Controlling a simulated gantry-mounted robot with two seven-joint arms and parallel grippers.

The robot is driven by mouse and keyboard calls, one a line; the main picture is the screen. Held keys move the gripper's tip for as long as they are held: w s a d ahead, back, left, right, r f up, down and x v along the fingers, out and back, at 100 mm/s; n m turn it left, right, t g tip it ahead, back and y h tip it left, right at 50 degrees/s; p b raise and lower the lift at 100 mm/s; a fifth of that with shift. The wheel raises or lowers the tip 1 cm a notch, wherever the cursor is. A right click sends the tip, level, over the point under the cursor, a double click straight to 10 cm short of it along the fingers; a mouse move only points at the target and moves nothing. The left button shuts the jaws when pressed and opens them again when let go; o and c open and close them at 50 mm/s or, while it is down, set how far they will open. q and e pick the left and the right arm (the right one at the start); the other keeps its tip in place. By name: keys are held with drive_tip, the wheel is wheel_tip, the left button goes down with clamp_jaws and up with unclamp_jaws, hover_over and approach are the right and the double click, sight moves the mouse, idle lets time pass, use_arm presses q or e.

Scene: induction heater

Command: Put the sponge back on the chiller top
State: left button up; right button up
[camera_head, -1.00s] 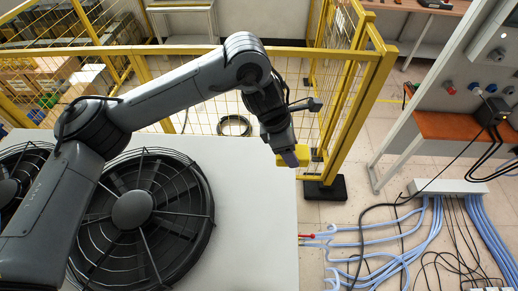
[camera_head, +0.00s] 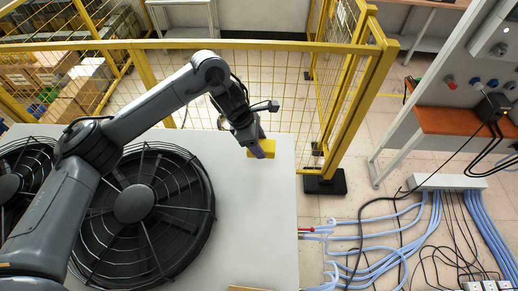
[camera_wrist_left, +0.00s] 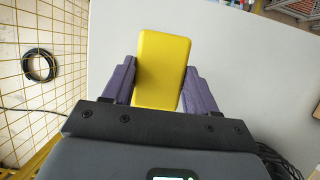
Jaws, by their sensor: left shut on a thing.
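The yellow sponge (camera_head: 262,148) is held in my left gripper (camera_head: 258,149), over the far right part of the white chiller top (camera_head: 245,215). In the left wrist view the sponge (camera_wrist_left: 162,65) sits between the two purple fingers (camera_wrist_left: 160,85), which press on its sides. I cannot tell whether the sponge touches the chiller top or hangs just above it. My right gripper does not show in either view.
A black fan grille (camera_head: 140,215) covers the left part of the chiller top. A yellow mesh fence (camera_head: 345,100) stands behind and to the right. Blue hoses (camera_head: 385,240) lie on the floor at right. The chiller top right of the fan is clear.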

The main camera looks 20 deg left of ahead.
use_arm(q)
drive_tip(key=shift+f, duration=2)
drive_tip(key=shift+f, duration=0.1)
drive_tip(key=shift+f, duration=0.1)
drive_tip(key=o, duration=1)
drive_tip(key=shift+a+r, duration=0.1)
drive_tip(key=shift+r, duration=0.35)
drive_tip(key=v, duration=1.1)
drive_tip(key=shift+s+a+r, duration=0.1)
drive_tip(key=shift+r, duration=0.1)
